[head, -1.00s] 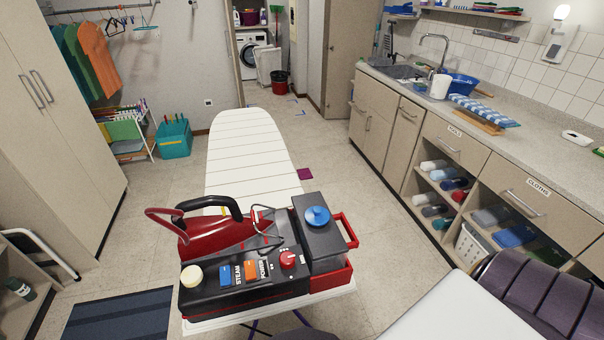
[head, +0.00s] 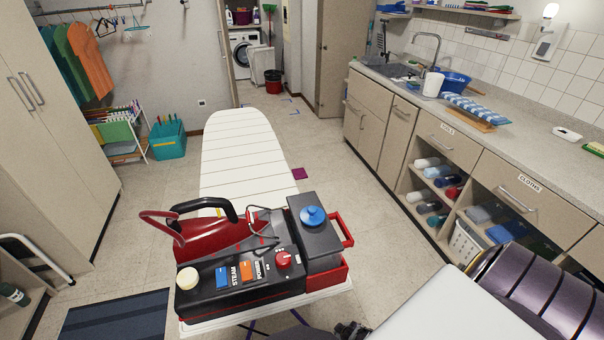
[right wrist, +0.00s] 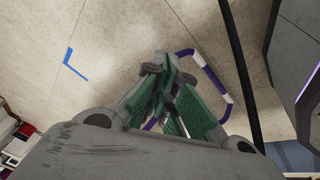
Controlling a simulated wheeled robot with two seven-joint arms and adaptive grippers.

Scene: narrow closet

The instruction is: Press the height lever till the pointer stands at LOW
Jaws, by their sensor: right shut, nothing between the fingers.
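The ironing board (head: 245,160) stands in the middle of the head view, with the steam station (head: 240,270) on its near end. Purple legs (head: 298,317) show under its near edge. I cannot make out a height lever, pointer or LOW mark. My right gripper (head: 350,329) shows only partly, at the bottom edge just right of the board's near end. In the right wrist view my right gripper (right wrist: 165,68) is shut and empty, its green-padded fingers over the floor. A bent purple and white tube (right wrist: 208,80) is beside and behind the fingers. My left gripper is out of view.
A counter (head: 480,110) with drawers and open shelves runs along the right. A tall cupboard (head: 50,110) stands left, and a dark blue mat (head: 115,315) lies at lower left. A black bar (right wrist: 240,75) crosses the wrist view.

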